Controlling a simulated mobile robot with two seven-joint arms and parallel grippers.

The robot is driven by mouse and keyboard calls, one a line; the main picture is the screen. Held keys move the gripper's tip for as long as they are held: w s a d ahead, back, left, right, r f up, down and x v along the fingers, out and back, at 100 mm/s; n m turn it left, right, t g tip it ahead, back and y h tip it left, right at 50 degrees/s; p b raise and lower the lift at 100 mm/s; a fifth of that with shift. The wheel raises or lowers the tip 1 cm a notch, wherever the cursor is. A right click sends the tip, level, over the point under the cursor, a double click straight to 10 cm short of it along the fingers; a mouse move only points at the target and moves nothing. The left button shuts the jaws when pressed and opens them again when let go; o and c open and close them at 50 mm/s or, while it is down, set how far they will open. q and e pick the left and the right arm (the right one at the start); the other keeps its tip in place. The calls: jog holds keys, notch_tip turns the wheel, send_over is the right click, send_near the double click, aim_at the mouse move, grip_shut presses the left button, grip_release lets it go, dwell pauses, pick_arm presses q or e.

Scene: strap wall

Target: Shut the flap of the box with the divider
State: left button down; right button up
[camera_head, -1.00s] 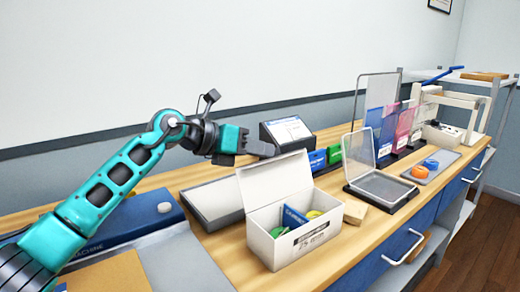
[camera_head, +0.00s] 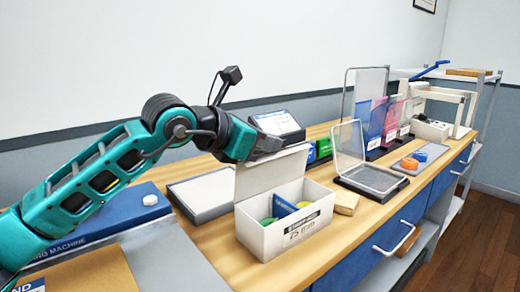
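The white box (camera_head: 287,236) stands on the wooden counter with a printed label on its front. A blue divider (camera_head: 283,206) shows inside, with green and yellow round items beside it. The box's white flap (camera_head: 268,173) stands up from the back edge, so the box is open. My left gripper (camera_head: 266,146) is at the top edge of the flap, on its far side. It looks to be touching or very close to it; I cannot tell which. Its fingers are small and dark and partly hidden, so their opening does not show. My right gripper is not in view.
A grey tray (camera_head: 203,196) lies left of the box. A wooden block (camera_head: 346,203) and a clear-lidded case (camera_head: 371,178) are to its right. A tilted display (camera_head: 278,125) stands behind. A blue machine (camera_head: 100,220) is at the left front.

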pick_arm(q)
jog(key=shift+s+d+f+m+b, duration=0.1)
jog(key=shift+s+d+m+b, duration=0.2)
jog(key=shift+s+m+b, duration=0.2)
jog(key=shift+w, duration=0.1)
jog(key=c, duration=1.3)
grip_release()
jog(key=shift+a, duration=0.1)
jog(key=v, duration=1.2)
jog(key=shift+s+a, duration=0.15)
jog(key=shift+s, duration=0.3)
